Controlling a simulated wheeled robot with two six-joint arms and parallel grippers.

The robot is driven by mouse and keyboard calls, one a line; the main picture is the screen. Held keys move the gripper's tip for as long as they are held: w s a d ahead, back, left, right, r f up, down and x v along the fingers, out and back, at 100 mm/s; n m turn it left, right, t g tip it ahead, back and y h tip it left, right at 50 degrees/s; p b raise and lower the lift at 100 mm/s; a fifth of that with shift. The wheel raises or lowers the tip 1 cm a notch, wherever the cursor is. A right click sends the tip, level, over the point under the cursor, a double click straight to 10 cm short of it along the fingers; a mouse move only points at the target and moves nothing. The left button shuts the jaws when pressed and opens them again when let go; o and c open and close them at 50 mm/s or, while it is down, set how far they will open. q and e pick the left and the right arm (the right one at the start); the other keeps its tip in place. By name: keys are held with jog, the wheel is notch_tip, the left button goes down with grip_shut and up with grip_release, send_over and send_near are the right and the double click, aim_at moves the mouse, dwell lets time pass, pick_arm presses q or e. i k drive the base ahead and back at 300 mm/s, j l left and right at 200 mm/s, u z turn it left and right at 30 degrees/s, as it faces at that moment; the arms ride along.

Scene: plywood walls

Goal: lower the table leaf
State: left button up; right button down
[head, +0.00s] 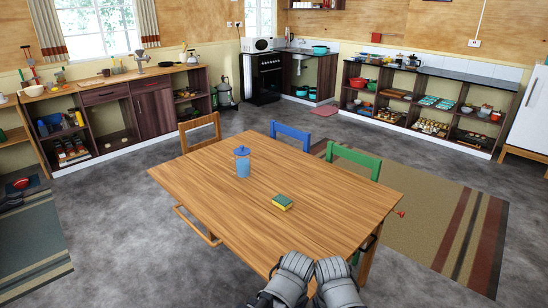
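The wooden table (215,197) stands in the middle of the head view, and its top looks flat all the way across. I cannot make out a seam marking off the leaf. A small red knob (401,212) sticks out below the table's right edge. My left gripper (291,277) and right gripper (337,282) appear as grey segmented shapes close together at the near table edge. Their fingertips are not clear, and I cannot tell whether they touch the table.
A wooden chair (200,122), a blue chair (290,131) and a green chair (354,156) stand along the table's far side. A striped rug (440,215) lies at right, another rug (32,245) at left. Counters line the walls. Grey floor is open left of the table.

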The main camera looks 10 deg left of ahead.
aim_at(257, 237)
jog(key=i+j, duration=0.15)
jog(key=j, duration=0.2)
jog(key=i+j, duration=0.2)
jog(key=j, duration=0.2)
jog(key=i+j+u, duration=0.1)
jog(key=j, duration=0.25)
jog(key=i+j, duration=0.25)
jog(key=j+u, duration=0.05)
jog(key=j, duration=0.05)
